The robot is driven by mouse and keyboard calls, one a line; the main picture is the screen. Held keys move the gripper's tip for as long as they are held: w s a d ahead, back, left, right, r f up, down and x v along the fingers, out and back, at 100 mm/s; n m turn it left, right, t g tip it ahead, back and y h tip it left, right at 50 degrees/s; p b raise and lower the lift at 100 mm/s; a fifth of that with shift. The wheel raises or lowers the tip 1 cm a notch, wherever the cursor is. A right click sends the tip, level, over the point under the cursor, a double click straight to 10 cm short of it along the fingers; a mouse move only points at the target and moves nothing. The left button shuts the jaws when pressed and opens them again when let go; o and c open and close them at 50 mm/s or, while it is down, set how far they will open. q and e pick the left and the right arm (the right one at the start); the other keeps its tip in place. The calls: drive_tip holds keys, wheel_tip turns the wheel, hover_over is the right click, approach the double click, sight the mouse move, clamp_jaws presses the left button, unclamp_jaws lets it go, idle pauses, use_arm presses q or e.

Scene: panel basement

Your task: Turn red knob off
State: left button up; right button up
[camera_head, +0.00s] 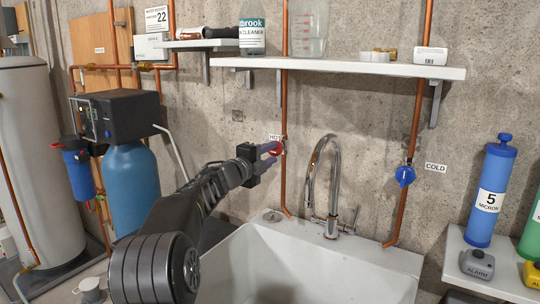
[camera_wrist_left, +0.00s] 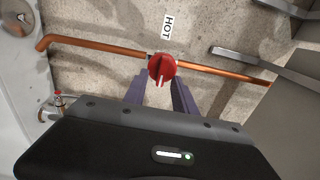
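The red knob (camera_wrist_left: 162,68) sits on a copper pipe beside the HOT label in the left wrist view. In the head view the red knob (camera_head: 278,149) is partly hidden at the tips of my left gripper (camera_head: 268,154). In the left wrist view the two purple fingers of my left gripper (camera_wrist_left: 162,90) stand apart, one to each side below the knob, with a gap between them. I cannot tell whether they touch the knob. My right gripper is in neither view.
A blue knob (camera_head: 405,175) is on the right copper pipe by the COLD label. A chrome faucet (camera_head: 331,190) stands at the white sink (camera_head: 300,265) between the pipes. A white shelf (camera_head: 350,68) runs above. A blue filter cylinder (camera_head: 489,195) stands at the right.

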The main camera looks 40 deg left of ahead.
use_arm(q)
drive_tip(key=s+b, duration=0.1)
drive_tip(key=s, duration=0.6)
drive_tip(key=shift+s+d, duration=0.25)
drive_tip(key=shift+d, duration=0.2)
